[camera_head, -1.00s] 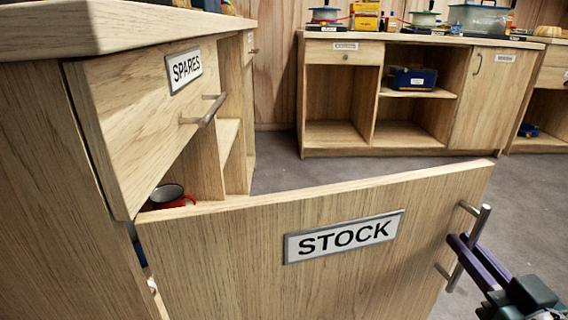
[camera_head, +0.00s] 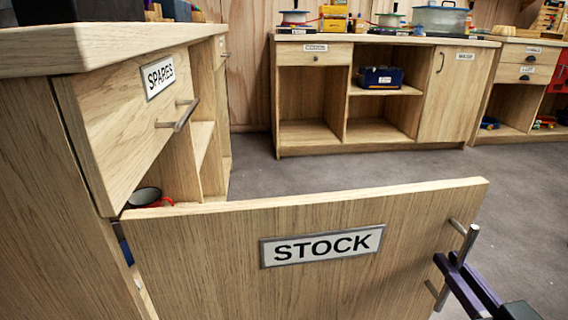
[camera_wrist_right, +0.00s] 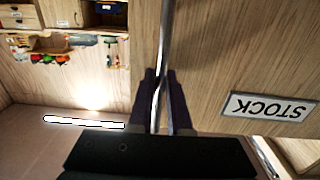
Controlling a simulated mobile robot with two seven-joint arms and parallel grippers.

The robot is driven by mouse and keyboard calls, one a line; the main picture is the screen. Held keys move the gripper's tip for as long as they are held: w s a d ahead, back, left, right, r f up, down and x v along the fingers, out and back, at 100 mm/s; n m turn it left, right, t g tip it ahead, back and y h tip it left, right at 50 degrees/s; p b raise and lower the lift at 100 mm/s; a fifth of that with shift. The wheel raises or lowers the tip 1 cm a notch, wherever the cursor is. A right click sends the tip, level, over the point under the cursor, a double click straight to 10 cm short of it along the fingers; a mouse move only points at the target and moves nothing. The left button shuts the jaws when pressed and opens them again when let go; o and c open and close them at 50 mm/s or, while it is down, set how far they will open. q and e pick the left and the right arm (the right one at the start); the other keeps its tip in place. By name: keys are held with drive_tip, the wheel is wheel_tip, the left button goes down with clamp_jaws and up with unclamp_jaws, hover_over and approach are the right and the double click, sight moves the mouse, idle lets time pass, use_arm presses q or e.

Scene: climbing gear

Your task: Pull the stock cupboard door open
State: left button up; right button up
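The STOCK cupboard door (camera_head: 200,255) is pale wood and stands swung out from the cabinet at the left. Its STOCK label (camera_head: 322,246) faces me and shows upside down in the right wrist view (camera_wrist_right: 268,107). The door's metal bar handle (camera_head: 464,250) is at its right edge. My right gripper (camera_head: 455,268) has its dark purple fingers at this bar. In the right wrist view the fingers (camera_wrist_right: 159,105) lie close on both sides of the bar, shut on it. My left gripper is not in view.
The SPARES drawer (camera_head: 130,110) above the door is shut, and its handle (camera_head: 178,116) sticks out. Grey floor (camera_head: 340,175) lies clear behind the door. A further cabinet (camera_head: 315,135) stands at the back.

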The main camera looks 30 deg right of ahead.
drive_tip(key=o, duration=0.4)
drive_tip(key=shift+s, duration=0.1)
drive_tip(key=p+v, duration=0.1)
drive_tip(key=v, duration=0.8)
drive_tip(key=shift+s+a, duration=0.3)
drive_tip(key=shift+s, duration=0.05)
